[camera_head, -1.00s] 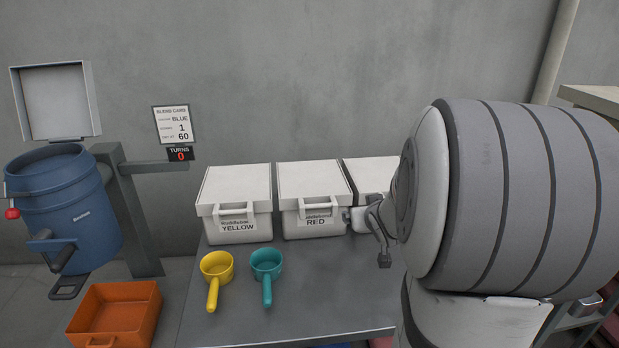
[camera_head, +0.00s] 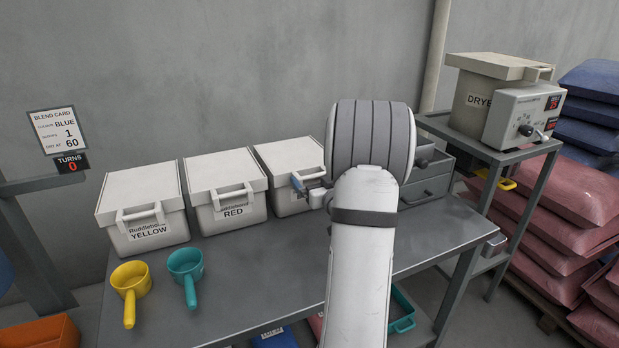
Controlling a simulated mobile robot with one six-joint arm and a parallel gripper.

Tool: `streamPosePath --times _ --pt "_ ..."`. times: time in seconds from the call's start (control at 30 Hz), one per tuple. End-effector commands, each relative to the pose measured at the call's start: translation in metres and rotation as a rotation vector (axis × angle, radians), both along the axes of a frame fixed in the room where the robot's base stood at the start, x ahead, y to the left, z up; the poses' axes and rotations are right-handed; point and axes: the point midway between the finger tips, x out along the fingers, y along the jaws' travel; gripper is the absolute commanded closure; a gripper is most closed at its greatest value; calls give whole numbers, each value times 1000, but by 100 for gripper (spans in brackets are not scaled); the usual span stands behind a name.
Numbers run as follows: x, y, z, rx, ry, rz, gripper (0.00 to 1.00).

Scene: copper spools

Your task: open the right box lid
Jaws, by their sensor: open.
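The right box (camera_head: 284,204) is a white bin on the table, to the right of the RED box. Its white lid (camera_head: 277,156) is down, and its front label is hidden behind my gripper. My gripper (camera_head: 299,184) is at the front of this box, close to the lid's front handle (camera_head: 313,174). The gripper is open. Whether a finger touches the handle or is under it I cannot tell. My arm covers the area to the right of the box.
The YELLOW box (camera_head: 143,205) and RED box (camera_head: 226,190) stand to the left, lids down. A yellow scoop (camera_head: 130,282) and a teal scoop (camera_head: 186,266) lie in front.

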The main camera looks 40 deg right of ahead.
Motion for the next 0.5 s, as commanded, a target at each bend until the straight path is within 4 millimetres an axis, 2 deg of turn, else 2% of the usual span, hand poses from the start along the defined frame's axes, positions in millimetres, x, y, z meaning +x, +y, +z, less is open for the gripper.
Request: streamPosePath --times 0.2,0.47,0.5 --pt "18 -4 0 -1 1 1 0" --pt "20 -4 0 0 1 0 0" --pt "20 -4 0 0 1 0 2"
